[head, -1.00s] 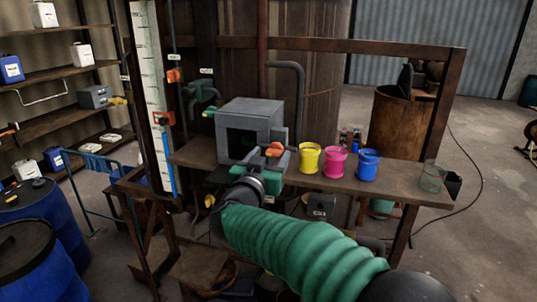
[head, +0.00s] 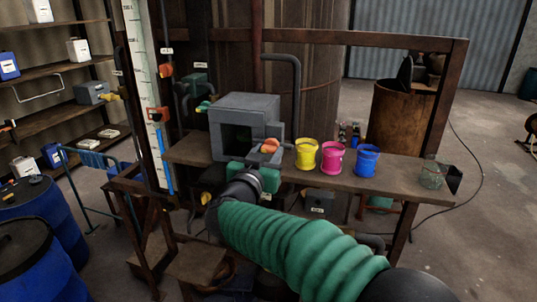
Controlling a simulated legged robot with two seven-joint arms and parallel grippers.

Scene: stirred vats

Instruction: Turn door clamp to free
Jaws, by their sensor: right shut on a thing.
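A grey box (head: 246,108) with a dark open front stands on the bench. The orange door clamp (head: 271,145) is at the lower right of its front. My right arm, in a green ribbed sleeve, reaches in from the lower right. My right gripper (head: 267,158) is at the clamp and shut on it. The gripper's green and dark body hides the box's lower edge and part of the clamp, so the clamp's exact angle is hard to tell. My left gripper is not in view.
Yellow (head: 306,154), pink (head: 332,158) and blue (head: 367,161) pots stand on the bench (head: 400,184) right of the box. A clear beaker (head: 432,175) is near its right end. Pipes and valves rise behind. Blue drums (head: 40,258) stand at lower left.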

